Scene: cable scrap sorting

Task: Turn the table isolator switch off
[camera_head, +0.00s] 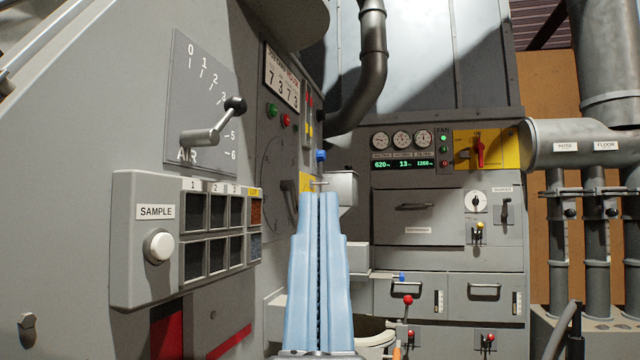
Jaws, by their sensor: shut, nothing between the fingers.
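My gripper (320,198) points up at the centre, its two long pale blue fingers shut together with nothing between them. A yellow plate (305,181) on the left machine shows just behind and left of the fingertips, largely hidden. A dark grey handle (289,188) sits just left of it. A red rotary handle (478,152) stands upright on another yellow plate (510,149) on the back cabinet, beside a FAN label, well right of my gripper. No label reading table isolator is legible, so I cannot tell which is that switch.
A black-knobbed AIR lever (212,127) and a SAMPLE box (150,278) with a white button project from the left machine. A blue-knobbed valve (321,160) is just above the fingertips. Gauges (401,140) and drawers are behind; pipes (597,230) stand at the right.

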